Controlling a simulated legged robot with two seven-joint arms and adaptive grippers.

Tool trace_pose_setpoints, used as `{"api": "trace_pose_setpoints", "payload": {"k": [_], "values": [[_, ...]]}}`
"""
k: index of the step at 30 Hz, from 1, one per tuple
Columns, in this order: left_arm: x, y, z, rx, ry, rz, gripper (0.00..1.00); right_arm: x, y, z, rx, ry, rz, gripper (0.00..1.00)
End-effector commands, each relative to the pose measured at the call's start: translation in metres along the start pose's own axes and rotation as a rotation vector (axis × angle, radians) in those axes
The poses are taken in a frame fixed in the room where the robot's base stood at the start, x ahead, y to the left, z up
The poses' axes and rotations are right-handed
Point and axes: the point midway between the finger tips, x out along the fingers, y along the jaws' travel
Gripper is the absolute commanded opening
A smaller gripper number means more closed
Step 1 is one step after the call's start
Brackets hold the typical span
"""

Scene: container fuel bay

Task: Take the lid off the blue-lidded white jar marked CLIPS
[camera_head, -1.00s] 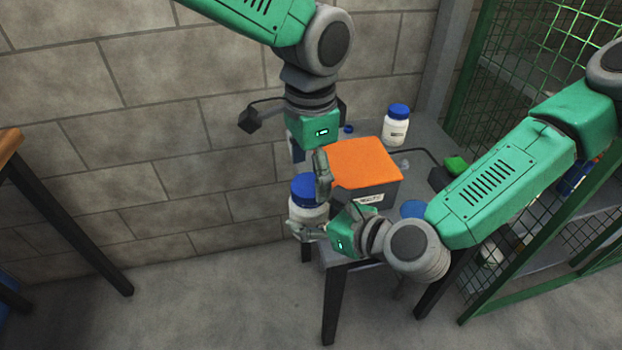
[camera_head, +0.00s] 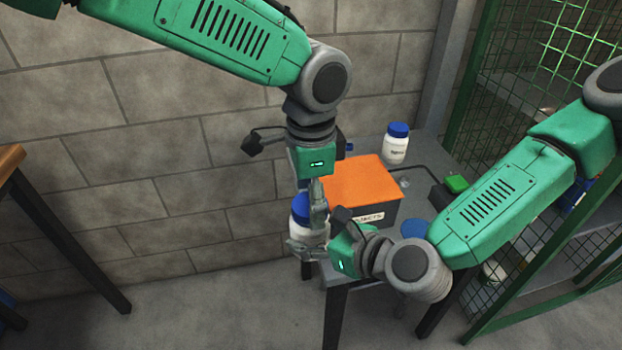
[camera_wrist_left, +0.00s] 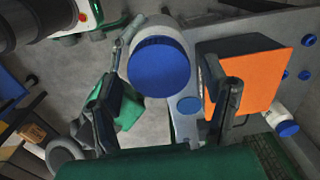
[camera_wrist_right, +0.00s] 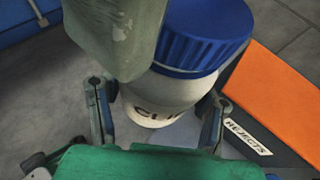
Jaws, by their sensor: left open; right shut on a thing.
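The white jar (camera_head: 306,228) has a blue lid (camera_head: 300,206) and is upright off the table's near left corner. In the right wrist view its label (camera_wrist_right: 155,111) shows the letters CLI. My right gripper (camera_head: 307,247) is shut on the jar's white body, below the lid. My left gripper (camera_head: 315,200) comes down from above and is open. In the left wrist view its fingers stand on either side of the lid (camera_wrist_left: 160,68). In the right wrist view one left finger (camera_wrist_right: 118,35) covers part of the lid; whether it touches is unclear.
A dark box (camera_head: 370,213) with an orange top, marked REJECTS, stands on the grey table right beside the jar. Another blue-lidded white jar (camera_head: 395,150) stands behind it. A mesh cage (camera_head: 530,90) bounds the right.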

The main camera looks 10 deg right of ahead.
Motion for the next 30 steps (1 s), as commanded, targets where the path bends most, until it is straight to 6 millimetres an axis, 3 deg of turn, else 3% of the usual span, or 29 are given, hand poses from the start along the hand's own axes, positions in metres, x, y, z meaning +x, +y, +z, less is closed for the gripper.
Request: {"api": "trace_pose_setpoints", "payload": {"k": [12,16,17,20,26,30], "values": [[0.0097,0.0002,0.0005,-0.001,0.000,0.000,0.68,0.0002,0.0005,0.0010,-0.001,-0.001,0.000,0.00],[0.0096,0.0001,0.0005,-0.001,0.000,0.000,0.23,0.0002,0.0005,0.0010,-0.001,-0.001,0.000,0.00],[0.0096,0.0001,0.0005,-0.001,0.000,0.000,0.16,0.0002,0.0005,0.0010,-0.001,-0.001,0.000,0.00],[0.0095,0.0000,0.0005,-0.007,0.000,-0.001,0.16,0.0002,0.0006,0.0010,-0.001,-0.001,0.000,0.00],[0.0092,0.0002,0.0003,-0.241,-0.003,-0.003,0.16,0.0000,0.0007,0.0010,-0.001,-0.002,0.001,0.00],[0.0096,0.0003,0.0000,-0.247,0.000,0.000,0.16,0.0001,0.0005,0.0009,-0.001,-0.001,0.001,0.00]]}}
